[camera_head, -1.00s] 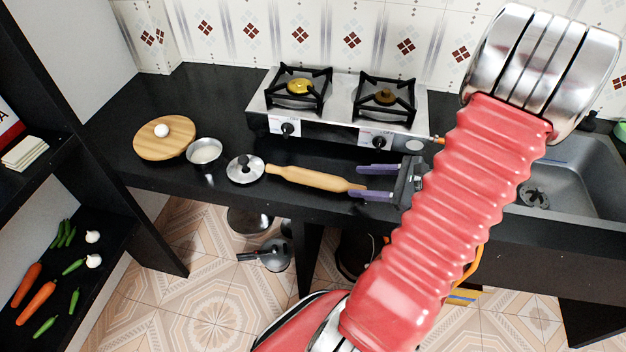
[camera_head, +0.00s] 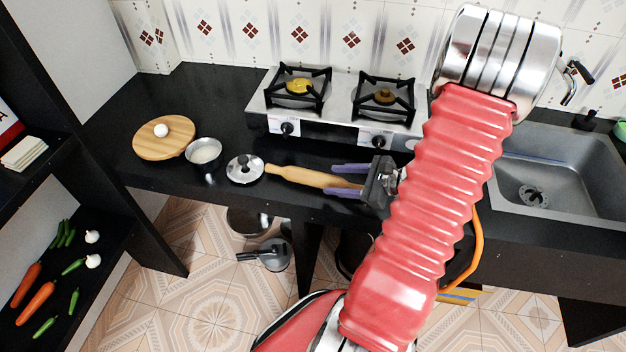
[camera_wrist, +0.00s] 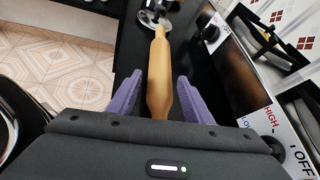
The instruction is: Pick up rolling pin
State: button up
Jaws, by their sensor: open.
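The wooden rolling pin (camera_head: 302,175) lies on the black counter in front of the stove. It also shows in the wrist view (camera_wrist: 159,75), pointing away from me. My gripper (camera_head: 337,179) is open, with its purple fingers on either side of the pin's right end. In the wrist view my gripper (camera_wrist: 155,90) has one finger left and one finger right of the pin, with gaps on both sides. The pin's near end is hidden behind the gripper body in the wrist view.
A metal lid (camera_head: 245,170) lies just left of the pin. A small pot (camera_head: 204,153) and a round wooden board (camera_head: 163,140) with a white egg-like object stand further left. The two-burner stove (camera_head: 340,122) is behind, and the sink (camera_head: 560,180) is at right.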

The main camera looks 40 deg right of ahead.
aim_at(326, 179)
jog(key=shift+w+a+f, duration=0.15)
jog(key=shift+w+f, duration=0.05)
jog(key=shift+w, duration=0.15)
jog(key=shift+w, duration=0.1)
jog(key=shift+x, duration=2.55)
jog(key=shift+a+r, duration=0.1)
jog(key=shift+c, duration=0.7)
jog(key=c, duration=0.9)
